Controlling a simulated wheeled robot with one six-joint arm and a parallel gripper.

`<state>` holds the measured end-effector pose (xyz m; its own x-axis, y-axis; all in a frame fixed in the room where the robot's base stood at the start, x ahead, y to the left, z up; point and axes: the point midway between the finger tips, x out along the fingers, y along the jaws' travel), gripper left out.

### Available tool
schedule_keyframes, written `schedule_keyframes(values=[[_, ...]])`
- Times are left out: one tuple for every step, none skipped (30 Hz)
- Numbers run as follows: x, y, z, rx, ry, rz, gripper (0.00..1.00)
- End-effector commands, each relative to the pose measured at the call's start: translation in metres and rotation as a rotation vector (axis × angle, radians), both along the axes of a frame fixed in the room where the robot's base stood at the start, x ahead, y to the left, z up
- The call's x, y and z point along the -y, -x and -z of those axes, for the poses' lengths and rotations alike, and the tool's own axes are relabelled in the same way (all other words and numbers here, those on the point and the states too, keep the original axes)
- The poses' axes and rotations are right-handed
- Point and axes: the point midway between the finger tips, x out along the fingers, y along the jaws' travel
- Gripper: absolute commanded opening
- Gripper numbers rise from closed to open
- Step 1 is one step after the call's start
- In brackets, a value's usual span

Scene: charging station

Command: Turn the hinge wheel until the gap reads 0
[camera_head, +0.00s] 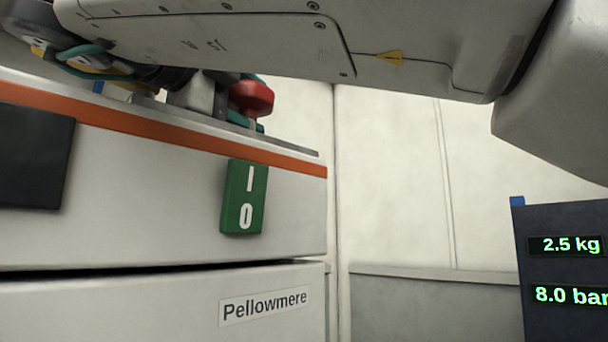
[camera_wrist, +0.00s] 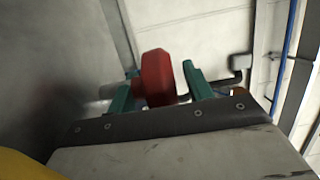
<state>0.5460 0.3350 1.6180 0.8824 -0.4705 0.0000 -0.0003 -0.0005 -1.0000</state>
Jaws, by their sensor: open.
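A red wheel-like knob (camera_wrist: 157,78), which I take to be the hinge wheel, stands between the two teal fingers of my gripper (camera_wrist: 160,84) in the wrist view. The fingers are open, one on each side of it. I cannot tell whether either finger touches it. In the head view the red knob (camera_head: 252,98) shows above the cabinet's top edge, partly hidden by my arm, with bits of teal finger just below it. No readout labelled gap is visible in either view.
A white cabinet (camera_head: 150,175) with an orange stripe fills the left of the head view. A dark display panel (camera_head: 560,275) at right reads 2.5 kg and 8.0 bar. A blue pipe (camera_wrist: 287,55) runs at right in the wrist view.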

Motion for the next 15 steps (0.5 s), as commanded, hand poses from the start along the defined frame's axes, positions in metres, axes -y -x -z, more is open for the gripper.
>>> schedule_keyframes(values=[[0.0000,0.0001,0.0000,0.000,0.000,0.000,0.51],[-0.0001,0.0002,0.0000,0.000,0.000,0.000,0.43],[-0.0001,0.0002,-0.0001,0.000,0.000,0.000,0.31],[-0.0001,0.0002,-0.0001,0.000,0.000,0.000,0.23],[-0.0001,0.0002,0.0000,0.000,0.000,0.000,0.15],[-0.0001,0.0003,0.0000,0.000,0.000,0.000,0.06],[-0.0001,0.0003,0.0000,0.000,0.000,0.000,0.06],[-0.0001,0.0003,0.0000,0.000,0.000,0.000,0.06],[-0.0001,0.0003,0.0000,0.000,0.000,0.000,0.06],[-0.0001,0.0003,0.0000,0.000,0.000,-0.001,0.06],[-0.0001,0.0003,0.0000,0.000,0.000,-0.002,0.06],[0.0000,0.0004,0.0000,0.000,0.000,-0.005,0.06],[0.0001,0.0005,0.0000,0.000,0.000,-0.008,0.06],[0.0003,0.0006,-0.0001,-0.001,0.000,-0.013,0.06],[0.0004,0.0007,-0.0002,0.000,-0.001,-0.021,0.06]])
